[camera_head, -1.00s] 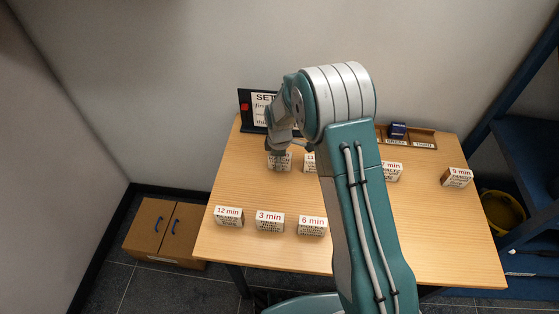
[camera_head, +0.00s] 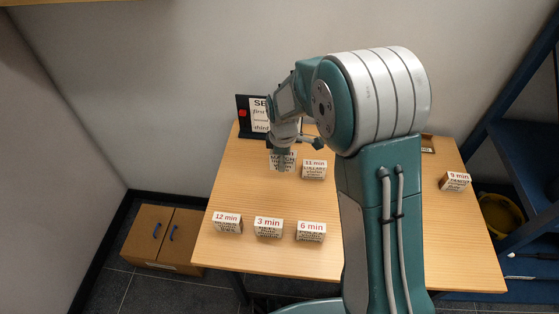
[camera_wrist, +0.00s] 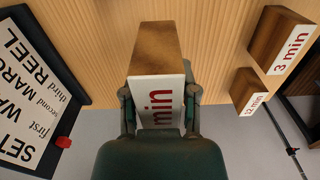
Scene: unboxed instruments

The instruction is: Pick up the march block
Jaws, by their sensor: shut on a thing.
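My gripper (camera_head: 285,149) is over the back left part of the table. It is shut on a wooden block (camera_head: 284,164) with a white label. In the wrist view the block (camera_wrist: 155,48) sits between the two fingers of my gripper (camera_wrist: 160,105), its wood side toward the top of the picture. Red "min" shows on its label; the number is hidden, and the dance name is too small to read surely. I cannot tell whether the block is clear of the table.
The 11 min block (camera_head: 314,170) stands close to the right of the held one. The 12 min (camera_head: 227,223), 3 min (camera_head: 268,228) and 6 min (camera_head: 311,232) blocks stand in front. A black sign (camera_head: 244,112) stands behind. The table's middle is clear.

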